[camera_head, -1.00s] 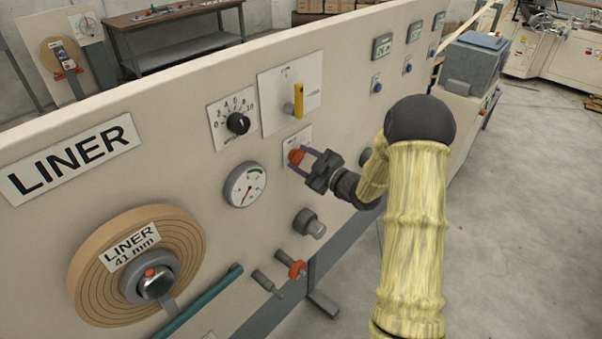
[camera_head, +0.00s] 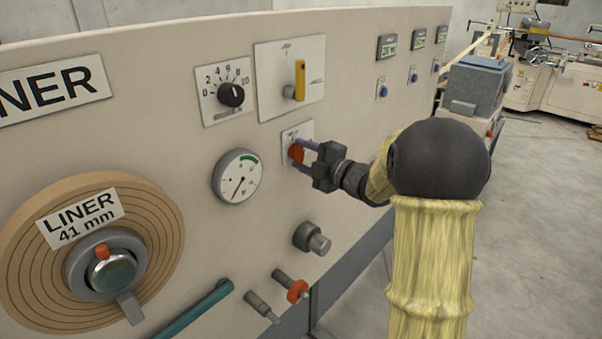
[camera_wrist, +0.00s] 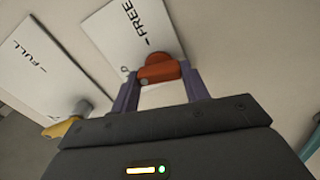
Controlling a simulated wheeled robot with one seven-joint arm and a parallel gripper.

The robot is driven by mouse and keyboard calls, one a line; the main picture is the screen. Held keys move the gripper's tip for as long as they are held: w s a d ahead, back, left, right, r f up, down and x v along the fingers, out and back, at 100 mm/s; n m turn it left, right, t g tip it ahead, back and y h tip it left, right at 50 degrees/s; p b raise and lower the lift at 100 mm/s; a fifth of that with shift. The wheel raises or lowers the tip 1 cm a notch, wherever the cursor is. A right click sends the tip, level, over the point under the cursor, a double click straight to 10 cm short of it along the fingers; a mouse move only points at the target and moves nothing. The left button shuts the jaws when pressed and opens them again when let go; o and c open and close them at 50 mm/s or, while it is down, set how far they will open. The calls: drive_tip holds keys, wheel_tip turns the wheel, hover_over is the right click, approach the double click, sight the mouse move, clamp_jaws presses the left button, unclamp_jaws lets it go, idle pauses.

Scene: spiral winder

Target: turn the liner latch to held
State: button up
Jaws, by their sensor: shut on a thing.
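The liner latch, an orange-red knob (camera_head: 295,153), sits on a small white plate (camera_head: 293,133) on the panel, right of the round gauge. In the wrist view the knob (camera_wrist: 160,73) lies crosswise in the picture, beside a plate with the word FREE and a tick mark (camera_wrist: 118,38). No other position label is readable there. My gripper (camera_head: 299,156) reaches the knob from the right. Its two purple fingers, also clear in the wrist view (camera_wrist: 160,82), are shut on the knob, one at each end.
A yellow lever (camera_head: 299,80) and a black dial (camera_head: 231,95) are above the latch. The gauge (camera_head: 237,177) is to its left, and a grey knob (camera_head: 311,239) is below. The liner roll (camera_head: 160,235) is at lower left.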

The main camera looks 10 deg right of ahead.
drive_tip(key=shift+a+f+n+b, duration=0.1)
drive_tip(key=shift+f+n+b, duration=0.25)
drive_tip(key=shift+n+b, duration=1.15)
drive_tip(key=shift+r+b, duration=0.1)
drive_tip(key=shift+b, duration=0.3)
drive_tip(key=o, duration=1)
drive_tip(key=shift+r, duration=0.1)
drive_tip(key=shift+s, duration=0.1)
drive_tip(key=v, duration=1.7)
drive_tip(key=shift+s+d+b, duration=0.1)
drive_tip(key=shift+d+b, duration=0.1)
drive_tip(key=shift+b, duration=0.15)
